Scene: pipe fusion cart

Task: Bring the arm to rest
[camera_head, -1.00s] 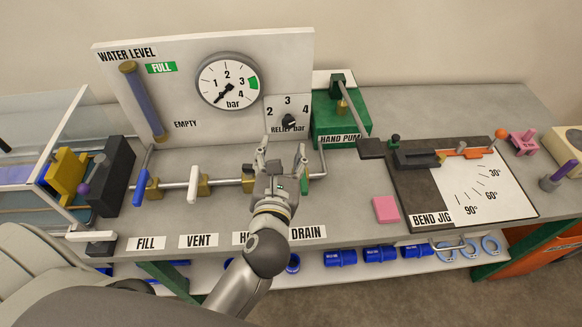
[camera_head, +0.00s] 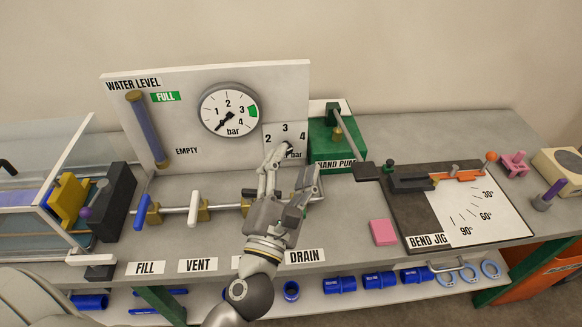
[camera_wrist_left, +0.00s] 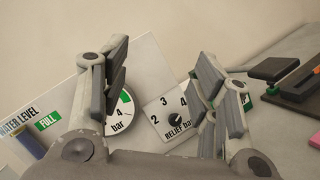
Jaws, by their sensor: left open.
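My left gripper (camera_head: 289,172) is open and empty in the head view. It is raised in front of the relief knob plate (camera_head: 271,137) and hides part of it. In the left wrist view its two fingers (camera_wrist_left: 160,90) stand wide apart with nothing between them. The relief knob (camera_wrist_left: 176,119) and the lower part of the pressure gauge (camera_wrist_left: 122,112) show beyond the fingers. My right gripper is not in view.
A pipe with blue and white valve handles (camera_head: 194,206) runs left of my gripper. The green hand pump (camera_head: 326,143) is behind right. The bend jig (camera_head: 418,217) and a pink block (camera_head: 383,232) lie right. Blue pipe fittings (camera_head: 339,285) sit on the lower shelf.

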